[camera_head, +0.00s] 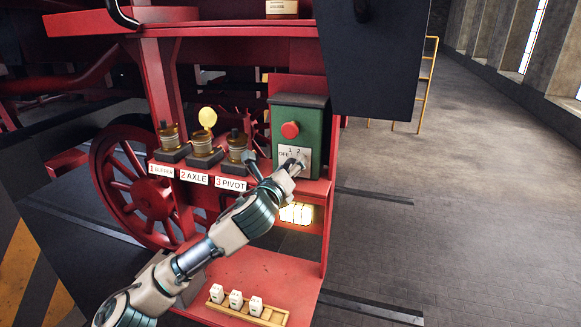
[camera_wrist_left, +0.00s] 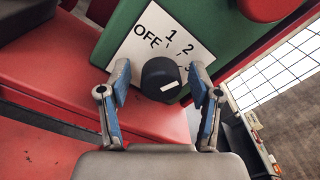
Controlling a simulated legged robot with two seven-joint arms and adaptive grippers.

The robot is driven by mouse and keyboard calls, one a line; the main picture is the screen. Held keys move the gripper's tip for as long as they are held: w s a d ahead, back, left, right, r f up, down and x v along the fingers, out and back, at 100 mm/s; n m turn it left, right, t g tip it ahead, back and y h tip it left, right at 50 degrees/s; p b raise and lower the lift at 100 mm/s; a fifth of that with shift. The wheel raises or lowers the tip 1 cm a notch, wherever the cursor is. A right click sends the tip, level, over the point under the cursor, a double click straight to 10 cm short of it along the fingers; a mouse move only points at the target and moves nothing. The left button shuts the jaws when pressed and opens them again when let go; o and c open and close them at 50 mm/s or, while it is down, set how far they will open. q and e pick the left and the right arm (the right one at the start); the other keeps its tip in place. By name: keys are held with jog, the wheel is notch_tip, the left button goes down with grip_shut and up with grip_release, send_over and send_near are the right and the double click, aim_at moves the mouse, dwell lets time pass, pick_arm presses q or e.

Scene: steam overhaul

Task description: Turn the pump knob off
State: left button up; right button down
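The green pump box (camera_head: 287,133) stands at the right end of the red shelf, with a white dial plate marked OFF, 1, 2 on its lower front. In the left wrist view the black round knob (camera_wrist_left: 160,73) sits on the dial plate (camera_wrist_left: 148,32). A white mark shows on the knob's lower right side, away from OFF; a number at the plate's right edge is partly hidden. My left gripper (camera_wrist_left: 160,82) is open, one finger on each side of the knob, with gaps showing. In the head view my gripper (camera_head: 280,177) covers the knob. My right gripper is not in view.
A red button (camera_head: 290,130) is above the dial. Brass cups labelled BUFFER, AXLE and PIVOT (camera_head: 237,146) stand left of the box. A lower red ledge holds a wooden tray (camera_head: 236,311) with white blocks. A dark block (camera_head: 372,60) hangs at upper right. The floor at right is clear.

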pick_arm(q)
jog(key=c, duration=1.1)
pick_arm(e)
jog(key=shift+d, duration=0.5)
